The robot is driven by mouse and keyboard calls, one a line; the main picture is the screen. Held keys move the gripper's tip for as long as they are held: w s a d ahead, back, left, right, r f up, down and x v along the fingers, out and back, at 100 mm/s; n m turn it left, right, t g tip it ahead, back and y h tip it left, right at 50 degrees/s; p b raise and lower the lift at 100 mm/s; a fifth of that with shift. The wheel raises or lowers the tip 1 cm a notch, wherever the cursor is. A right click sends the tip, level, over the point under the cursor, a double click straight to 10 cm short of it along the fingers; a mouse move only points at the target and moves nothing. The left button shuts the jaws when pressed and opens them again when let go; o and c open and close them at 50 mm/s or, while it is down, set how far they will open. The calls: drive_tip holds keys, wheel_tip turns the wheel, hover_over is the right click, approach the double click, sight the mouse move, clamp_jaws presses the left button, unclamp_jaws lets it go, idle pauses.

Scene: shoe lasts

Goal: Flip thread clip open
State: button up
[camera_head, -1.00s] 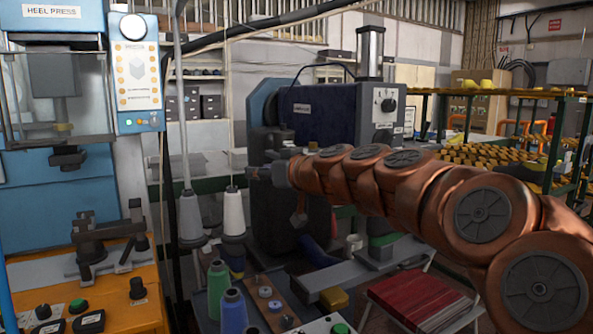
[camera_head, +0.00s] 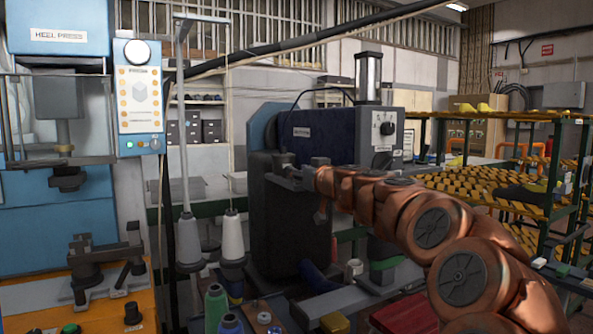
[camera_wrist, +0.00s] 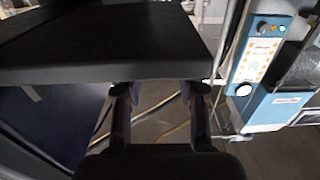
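I cannot make out the thread clip in either view. In the head view, my gripper (camera_head: 284,174) is in front of the dark machine (camera_head: 340,128), level with its lower body and pointing left. It is up and to the right of the white thread cone (camera_head: 232,238). In the wrist view, the two fingers of my gripper (camera_wrist: 160,98) stand apart with nothing seen between them. A dark flat slab (camera_wrist: 110,42) covers the upper left of that view, just beyond the fingertips. I cannot tell whether they touch it.
A rack with yellow lasts (camera_head: 470,180) is at right. Spools (camera_head: 215,308) stand low in front.

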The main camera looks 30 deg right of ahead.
drive_tip(key=shift+w, duration=0.6)
clamp_jaws()
